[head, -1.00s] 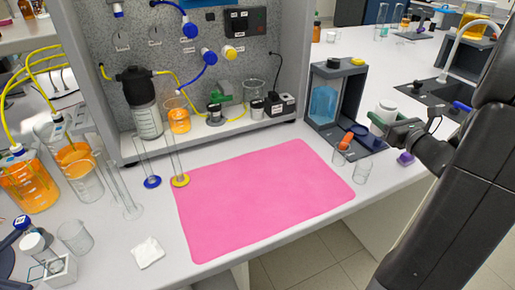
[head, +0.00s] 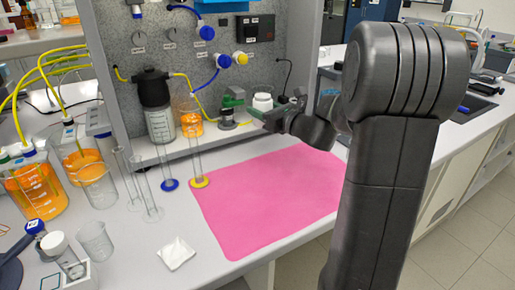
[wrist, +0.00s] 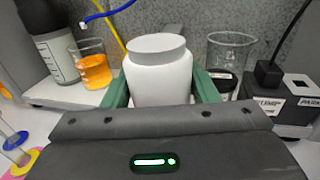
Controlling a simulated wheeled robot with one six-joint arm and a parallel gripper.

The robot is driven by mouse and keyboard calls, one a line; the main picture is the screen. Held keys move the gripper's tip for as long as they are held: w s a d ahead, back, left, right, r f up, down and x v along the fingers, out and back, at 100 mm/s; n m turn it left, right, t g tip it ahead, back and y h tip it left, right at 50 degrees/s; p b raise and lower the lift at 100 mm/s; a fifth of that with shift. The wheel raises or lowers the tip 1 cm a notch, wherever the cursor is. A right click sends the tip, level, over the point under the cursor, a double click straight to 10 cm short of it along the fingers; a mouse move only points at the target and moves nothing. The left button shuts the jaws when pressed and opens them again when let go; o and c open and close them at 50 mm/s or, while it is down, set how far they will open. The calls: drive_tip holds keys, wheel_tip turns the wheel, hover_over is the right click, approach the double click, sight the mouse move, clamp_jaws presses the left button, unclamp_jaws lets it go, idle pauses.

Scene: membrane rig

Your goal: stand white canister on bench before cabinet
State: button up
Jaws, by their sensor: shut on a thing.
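The white canister (wrist: 160,75) with a grey lid stands upright between the green fingers of my gripper (wrist: 160,88) in the wrist view. The fingers are shut on its sides. In the head view the canister (head: 262,102) and my gripper (head: 268,113) are in front of the right part of the cabinet (head: 283,50), above the far edge of the pink mat. The mat lies on the white bench (head: 215,260). The canister's base is hidden, and I cannot tell its height above the bench.
The pink mat (head: 255,205) is clear where visible; my arm covers its right side. Glass cylinders with blue (head: 169,184) and yellow (head: 199,181) bases stand at its left. An orange beaker (wrist: 95,68) and an empty beaker (wrist: 230,52) stand in the cabinet behind the canister.

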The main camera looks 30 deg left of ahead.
wheel_tip(320, 180, down, 8)
drive_tip(key=shift+f+b, duration=0.25)
drive_tip(key=shift+b, duration=0.35)
drive_tip(key=shift+f, duration=0.1)
drive_tip(key=shift+w+f, duration=0.1)
drive_tip(key=shift+f, duration=0.1)
drive_tip(key=o, duration=1.2)
drive_tip(key=shift+r, duration=0.1)
drive_tip(key=shift+r, duration=0.25)
drive_tip(key=v, duration=1.2)
drive_tip(key=shift+d+f, duration=0.1)
drive_tip(key=shift+f, duration=0.05)
